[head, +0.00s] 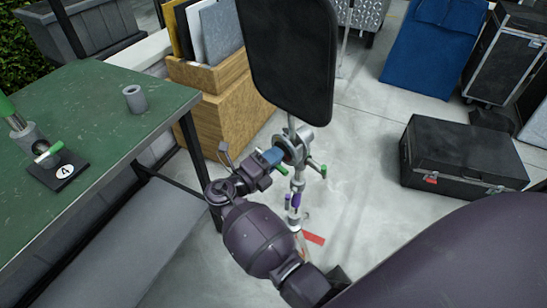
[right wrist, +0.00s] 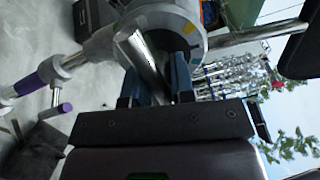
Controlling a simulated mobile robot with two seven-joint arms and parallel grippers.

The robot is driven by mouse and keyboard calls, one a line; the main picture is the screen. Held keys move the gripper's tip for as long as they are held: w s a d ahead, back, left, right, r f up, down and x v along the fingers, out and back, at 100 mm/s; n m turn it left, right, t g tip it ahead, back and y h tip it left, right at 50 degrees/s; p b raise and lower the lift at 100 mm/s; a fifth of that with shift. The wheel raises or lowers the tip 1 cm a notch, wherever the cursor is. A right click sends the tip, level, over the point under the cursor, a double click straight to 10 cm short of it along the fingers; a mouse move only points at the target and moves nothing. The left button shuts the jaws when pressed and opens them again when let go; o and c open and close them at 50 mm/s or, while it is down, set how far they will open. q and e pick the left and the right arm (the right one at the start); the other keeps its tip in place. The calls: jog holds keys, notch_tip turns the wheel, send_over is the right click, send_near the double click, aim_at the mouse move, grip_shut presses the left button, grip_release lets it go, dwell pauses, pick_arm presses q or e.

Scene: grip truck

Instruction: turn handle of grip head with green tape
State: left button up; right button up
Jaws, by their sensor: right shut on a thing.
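The grip head (head: 297,146) is a round silver clamp on a stand, below a black flag panel (head: 289,55). A green-taped handle end (head: 281,169) shows beside my right gripper (head: 271,157), and another green-taped end (head: 322,170) sticks out on the right. My right gripper is at the left side of the grip head. In the right wrist view the grip head (right wrist: 190,22) is just beyond the fingers (right wrist: 154,84), which are shut on a silver handle (right wrist: 145,58). Its taped end is hidden in that view. My left gripper is not in view.
Purple-taped handles (head: 295,200) sit lower on the stand. A green table (head: 100,110) with a grey cup (head: 134,98) is at the left. A wooden box (head: 235,110) stands behind, and a black case (head: 462,155) lies at the right. Floor between stand and case is clear.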

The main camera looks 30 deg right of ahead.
grip_shut()
